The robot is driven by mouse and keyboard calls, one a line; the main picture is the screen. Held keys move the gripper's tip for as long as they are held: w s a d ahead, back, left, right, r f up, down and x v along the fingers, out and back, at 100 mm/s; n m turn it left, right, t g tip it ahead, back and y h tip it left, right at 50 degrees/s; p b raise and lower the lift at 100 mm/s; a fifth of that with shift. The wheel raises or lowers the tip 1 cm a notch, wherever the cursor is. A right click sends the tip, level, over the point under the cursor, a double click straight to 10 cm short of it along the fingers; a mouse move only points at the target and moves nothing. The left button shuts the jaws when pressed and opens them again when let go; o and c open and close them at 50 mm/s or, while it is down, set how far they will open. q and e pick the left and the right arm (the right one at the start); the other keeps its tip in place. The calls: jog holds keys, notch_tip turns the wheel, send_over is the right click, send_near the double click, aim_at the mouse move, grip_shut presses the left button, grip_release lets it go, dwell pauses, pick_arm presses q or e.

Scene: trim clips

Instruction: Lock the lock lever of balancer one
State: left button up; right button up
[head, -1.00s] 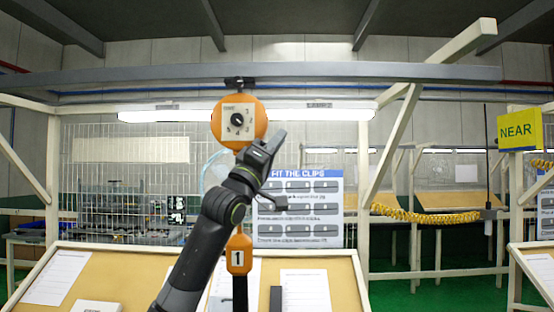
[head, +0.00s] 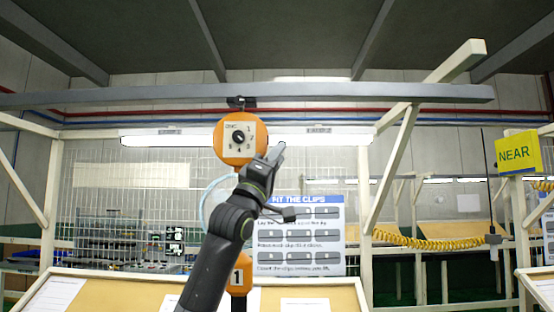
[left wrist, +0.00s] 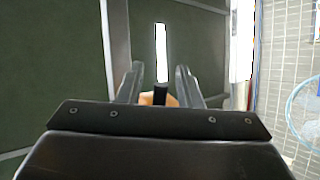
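Balancer one, an orange housing (head: 234,155) with a pale dial plate and black knob (head: 239,138), hangs from the overhead rail. Its orange tag marked 1 (head: 238,277) shows below, partly behind my arm. My left gripper (head: 274,156) is raised just right of the housing's lower edge and overlaps it in the picture. In the left wrist view the two fingers (left wrist: 160,76) stand apart. A short black piece (left wrist: 161,94) and a bit of orange (left wrist: 146,98) show between them; I cannot tell whether the black piece is the lock lever. My right gripper is out of view.
A grey rail (head: 370,94) runs across above the balancer. A wire mesh panel and a clip instruction board (head: 318,240) stand behind. A slanted tan board (head: 120,290) lies below. A yellow NEAR sign (head: 517,153) and yellow coiled hose (head: 420,243) are at the right.

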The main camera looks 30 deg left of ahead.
pick_arm(q)
jog(key=b+v, duration=1.3)
jog(key=v, duration=0.4)
jog(key=shift+s+f, duration=0.2)
jog(key=shift+y, duration=0.3)
